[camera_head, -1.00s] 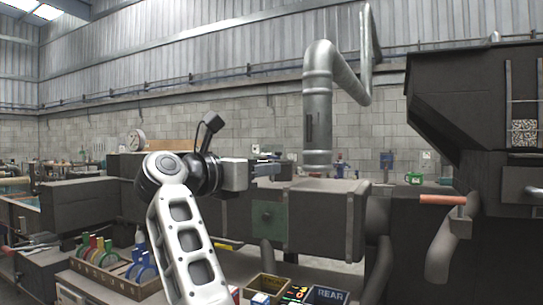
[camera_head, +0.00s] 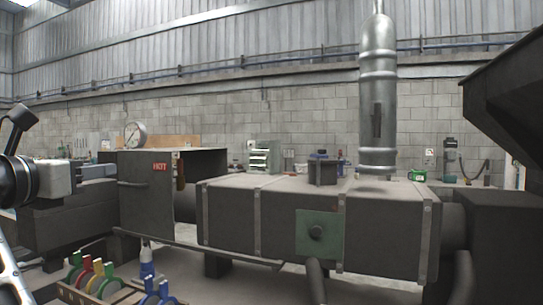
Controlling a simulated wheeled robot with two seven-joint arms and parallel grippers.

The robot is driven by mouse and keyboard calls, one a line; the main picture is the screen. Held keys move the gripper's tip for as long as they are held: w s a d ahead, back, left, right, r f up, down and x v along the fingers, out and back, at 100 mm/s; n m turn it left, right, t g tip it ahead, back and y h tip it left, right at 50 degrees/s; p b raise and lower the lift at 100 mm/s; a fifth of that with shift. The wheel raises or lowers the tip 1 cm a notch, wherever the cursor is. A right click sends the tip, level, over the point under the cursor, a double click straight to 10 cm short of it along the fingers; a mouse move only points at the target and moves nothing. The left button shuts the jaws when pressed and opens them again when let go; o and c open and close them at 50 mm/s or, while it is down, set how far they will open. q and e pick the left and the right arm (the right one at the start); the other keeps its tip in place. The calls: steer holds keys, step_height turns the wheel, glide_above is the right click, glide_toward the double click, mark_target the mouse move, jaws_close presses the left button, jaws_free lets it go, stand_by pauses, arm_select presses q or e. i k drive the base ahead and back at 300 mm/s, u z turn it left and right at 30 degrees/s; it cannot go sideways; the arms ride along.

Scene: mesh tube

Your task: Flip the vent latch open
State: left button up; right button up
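A dark machine housing (camera_head: 275,222) runs across the middle. On its top stands a small dark block-shaped fitting (camera_head: 322,172), and on its front is a green plate (camera_head: 334,246) with a round dark knob (camera_head: 317,232). A metal duct (camera_head: 377,60) above it carries a dark upright handle (camera_head: 376,120). I cannot tell which of these is the vent latch.
A dark box with a red HOT label (camera_head: 160,167) stands between my gripper and the housing. A dark hopper (camera_head: 510,90) overhangs the right side. A rack of coloured rings (camera_head: 95,290) and a bottle (camera_head: 146,262) are at the lower left.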

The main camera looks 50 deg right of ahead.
mark_target(318, 157)
steer(key=z, duration=0.6)
steer(key=i, duration=1)
steer(key=z, duration=0.9)
